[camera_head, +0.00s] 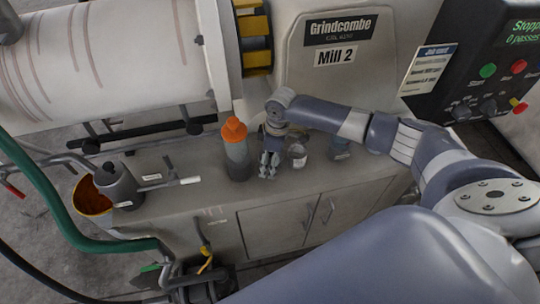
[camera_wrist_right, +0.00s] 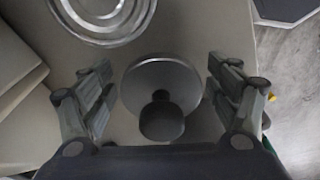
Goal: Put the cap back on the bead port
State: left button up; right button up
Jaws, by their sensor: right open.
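The cap (camera_wrist_right: 160,95), a round grey disc with a dark knob, shows in the right wrist view. It sits between the spread fingers of my right gripper (camera_wrist_right: 160,108), with gaps on both sides. In the head view my right gripper (camera_head: 268,165) points down at the grey cabinet top, and I cannot make out the cap there. The bead port cannot be picked out with certainty. My left gripper is not in view.
An orange-topped bottle (camera_head: 238,155) stands close left of my right gripper. A clear jar (camera_head: 297,153) stands close right. A grey cylinder (camera_head: 118,182) and a green hose (camera_head: 52,200) are at the left. Mill 2's panel (camera_head: 345,65) rises behind.

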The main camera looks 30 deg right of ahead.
jog(key=c, duration=1.5)
jog(key=shift+c, duration=0.7)
jog(key=shift+r, duration=0.15)
